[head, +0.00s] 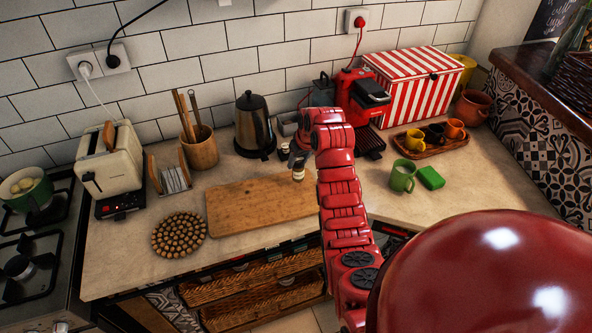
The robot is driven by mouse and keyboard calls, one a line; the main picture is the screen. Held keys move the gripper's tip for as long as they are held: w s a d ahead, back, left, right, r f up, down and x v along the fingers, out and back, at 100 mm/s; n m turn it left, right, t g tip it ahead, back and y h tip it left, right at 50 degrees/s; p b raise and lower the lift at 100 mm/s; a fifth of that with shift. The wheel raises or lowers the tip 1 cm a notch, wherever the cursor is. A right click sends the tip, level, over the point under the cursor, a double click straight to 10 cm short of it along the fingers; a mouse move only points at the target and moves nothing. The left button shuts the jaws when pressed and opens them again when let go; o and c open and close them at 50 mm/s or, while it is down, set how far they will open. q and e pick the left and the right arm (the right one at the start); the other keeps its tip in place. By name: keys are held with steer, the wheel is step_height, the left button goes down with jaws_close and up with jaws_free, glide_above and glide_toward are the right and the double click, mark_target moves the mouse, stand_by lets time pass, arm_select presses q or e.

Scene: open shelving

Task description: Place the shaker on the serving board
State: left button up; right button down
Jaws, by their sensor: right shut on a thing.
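The serving board (250,205) is a wooden rectangle lying flat on the beige counter. My right arm reaches over the board's right end and hides part of it. My right gripper (297,159), small and dark here, is shut on the shaker (298,173), a small dark bottle with a pale band. The shaker looks upright at the board's far right edge. I cannot tell whether its base touches the board or hangs above it. My left gripper is out of view.
A kettle (254,125) and a utensil pot (200,148) stand behind the board. A round trivet (179,235) and a rack (172,178) are to its left. The board's left part is bare.

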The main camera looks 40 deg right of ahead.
mark_target(297, 166)
steer(key=shift+w+d, duration=0.1)
steer(key=shift+w, duration=0.5)
step_height(297, 166, down, 3)
steer(key=p, duration=0.3)
steer(key=shift+f, duration=0.2)
steer(key=shift+f+b, duration=0.2)
steer(key=shift+b, duration=0.15)
steer(key=shift+c, duration=1.7)
jaws_free()
